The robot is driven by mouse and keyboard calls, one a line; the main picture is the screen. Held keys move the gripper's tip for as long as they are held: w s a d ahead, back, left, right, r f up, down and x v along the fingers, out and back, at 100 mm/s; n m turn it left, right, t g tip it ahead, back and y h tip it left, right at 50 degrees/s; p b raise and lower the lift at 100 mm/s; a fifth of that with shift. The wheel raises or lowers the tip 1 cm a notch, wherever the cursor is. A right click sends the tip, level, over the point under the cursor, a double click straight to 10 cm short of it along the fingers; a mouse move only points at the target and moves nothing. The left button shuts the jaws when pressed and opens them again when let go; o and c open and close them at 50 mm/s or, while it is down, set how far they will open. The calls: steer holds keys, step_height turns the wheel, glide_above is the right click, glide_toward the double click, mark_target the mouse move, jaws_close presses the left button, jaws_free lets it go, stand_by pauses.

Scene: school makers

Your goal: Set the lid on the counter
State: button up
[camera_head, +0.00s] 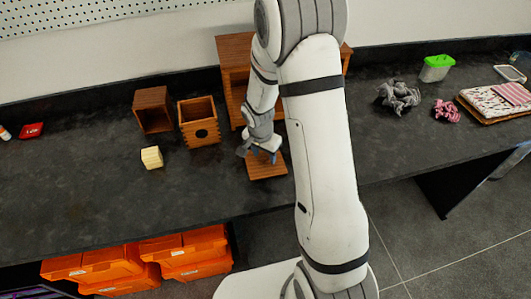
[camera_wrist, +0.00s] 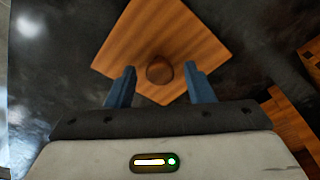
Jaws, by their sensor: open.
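The lid is a flat square wooden board (camera_head: 268,167) with a round knob (camera_wrist: 159,70) in its middle. It lies on the dark counter (camera_head: 90,190) near the front edge, in front of the wooden cabinet. My gripper (camera_head: 262,157) is above the lid, pointing down. In the wrist view, its two blue fingers (camera_wrist: 160,88) stand apart, one on each side of the knob and a little short of it. They hold nothing. My arm hides part of the lid's right side in the head view.
An open wooden box (camera_head: 198,122) with a dark round hole, another wooden box (camera_head: 152,110) and a pale block (camera_head: 152,157) stand to the left. A wooden cabinet (camera_head: 232,50) is behind. Crumpled grey cloth (camera_head: 399,96) lies right. The counter's left front is clear.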

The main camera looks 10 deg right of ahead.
mark_target(261, 166)
steer(key=shift+r, duration=0.65)
step_height(261, 166, up, 11)
steer(key=s+a, duration=0.1)
steer(key=s+r+n+t, duration=0.1)
steer(key=s+r+n, duration=0.3)
steer(key=s, duration=0.6)
steer(key=s+d+r+n+y, duration=0.1)
steer(key=s+r+n, duration=0.4)
steer(key=s+r, duration=0.3)
steer(key=shift+s+d+t, duration=0.3)
steer(key=shift+s+t, duration=0.1)
steer(key=shift+s, duration=0.85)
